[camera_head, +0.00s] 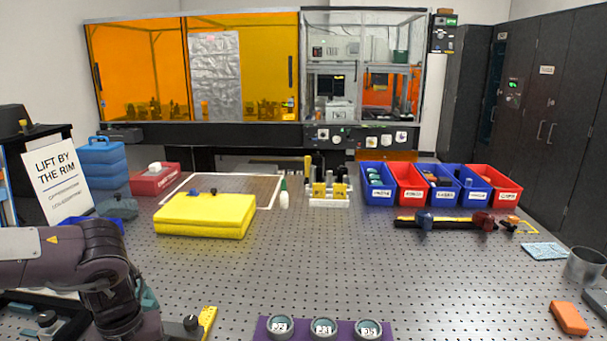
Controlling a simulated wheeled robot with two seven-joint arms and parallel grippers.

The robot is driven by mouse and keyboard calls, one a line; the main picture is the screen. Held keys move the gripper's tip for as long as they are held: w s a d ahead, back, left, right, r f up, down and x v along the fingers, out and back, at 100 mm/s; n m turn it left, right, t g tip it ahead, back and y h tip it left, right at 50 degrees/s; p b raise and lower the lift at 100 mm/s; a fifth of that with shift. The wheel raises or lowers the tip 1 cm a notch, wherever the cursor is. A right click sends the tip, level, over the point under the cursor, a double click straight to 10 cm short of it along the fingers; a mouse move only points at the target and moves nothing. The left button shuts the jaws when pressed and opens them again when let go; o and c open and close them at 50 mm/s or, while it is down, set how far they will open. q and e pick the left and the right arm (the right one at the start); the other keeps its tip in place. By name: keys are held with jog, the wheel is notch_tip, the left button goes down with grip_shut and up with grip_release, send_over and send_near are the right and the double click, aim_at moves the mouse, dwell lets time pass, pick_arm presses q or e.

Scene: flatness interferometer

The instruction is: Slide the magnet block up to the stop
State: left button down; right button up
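A dark rail (455,223) lies on the perforated table at the right, in front of the bins. A blue block (424,220) sits near its left end and a dark red block (483,221) near its right end, with a gap between them. I cannot tell for certain which part is the magnet block and which is the stop. My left arm comes in from the left and bends down at the lower left, far from the rail. Its fingertips do not show. My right arm and gripper are not in view.
A yellow case (206,215) stands at the left centre. Blue and red bins line the back right. A purple holder (290,336) with three round pieces sits at the front edge. An orange block (568,318) and metal cup (586,266) are at right. The middle table is clear.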

pick_arm(q)
jog(key=shift+w, duration=0.35)
jog(key=shift+w+r, duration=0.15)
dwell(0.6)
jog(key=shift+s+b, duration=0.3)
jog(key=shift+s, duration=0.45)
notch_tip(320, 180, up, 7)
jog(key=p, duration=0.3)
jog(key=shift+p, duration=0.4)
